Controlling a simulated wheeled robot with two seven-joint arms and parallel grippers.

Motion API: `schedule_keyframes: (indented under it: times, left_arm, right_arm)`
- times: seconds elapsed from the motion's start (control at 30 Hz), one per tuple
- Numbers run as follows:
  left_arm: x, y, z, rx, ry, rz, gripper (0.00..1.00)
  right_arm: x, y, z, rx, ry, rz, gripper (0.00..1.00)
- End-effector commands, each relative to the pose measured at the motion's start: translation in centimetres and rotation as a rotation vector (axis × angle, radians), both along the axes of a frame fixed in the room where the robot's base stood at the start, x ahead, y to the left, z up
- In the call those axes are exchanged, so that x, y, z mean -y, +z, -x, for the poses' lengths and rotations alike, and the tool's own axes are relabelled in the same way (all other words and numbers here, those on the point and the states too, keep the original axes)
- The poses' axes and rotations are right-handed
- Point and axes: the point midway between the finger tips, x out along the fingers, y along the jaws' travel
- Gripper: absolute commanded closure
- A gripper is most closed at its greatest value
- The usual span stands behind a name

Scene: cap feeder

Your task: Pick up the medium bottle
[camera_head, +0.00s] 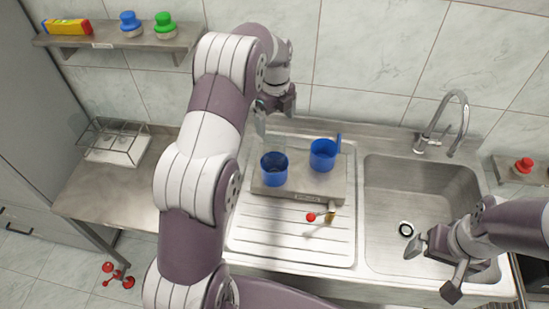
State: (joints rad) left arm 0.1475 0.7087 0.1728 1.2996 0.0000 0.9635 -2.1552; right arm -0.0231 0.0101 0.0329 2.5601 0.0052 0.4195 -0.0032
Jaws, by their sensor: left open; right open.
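Two blue cup-like containers stand on a raised metal stand (300,190) on the drainboard: a left one (273,172) and a right one (322,155) with a tab standing up at its edge. I cannot tell which thing is the medium bottle. My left gripper (276,114) is open, above the back of the drainboard, behind and above the left container, with nothing clearly seen between its fingers. My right gripper (431,268) is open and empty over the front of the sink.
A small item with a red ball (311,217) lies in front of the stand. The sink (385,195) holds a dark ring (406,229); a faucet (443,125) rises behind. A wire rack (116,141) stands left. Shelves hold blue (130,23), green (164,25) and red (524,165) caps.

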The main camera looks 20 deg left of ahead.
Motion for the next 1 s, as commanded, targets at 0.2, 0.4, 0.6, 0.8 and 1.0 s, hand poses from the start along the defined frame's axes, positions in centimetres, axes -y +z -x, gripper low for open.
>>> schedule_keyframes:
  times: [0.2, 0.4, 0.6, 0.8, 1.0]
  left_arm:
    - [0.0, -5.1, 0.1, 0.000, 0.001, 0.000, 0.00]
    - [0.1, -6.6, 0.4, -0.003, 0.002, 0.001, 0.00]
    - [0.1, -10.2, 0.5, 0.001, 0.003, 0.000, 0.00]
    - [0.1, -10.7, 0.5, 0.004, 0.003, -0.001, 0.00]
    - [0.1, -10.7, 0.5, 0.004, 0.003, -0.001, 0.55]
  right_arm:
    - [0.0, -3.8, 0.0, -0.001, 0.000, 0.000, 0.00]
    - [0.0, -1.4, 0.0, -0.001, 0.000, 0.000, 0.00]
    - [0.0, -0.1, 0.0, 0.000, 0.000, 0.000, 0.00]
    - [0.0, -0.3, 0.0, -0.001, 0.000, 0.000, 0.00]
    - [0.0, -0.3, 0.0, -0.001, 0.000, 0.000, 0.00]
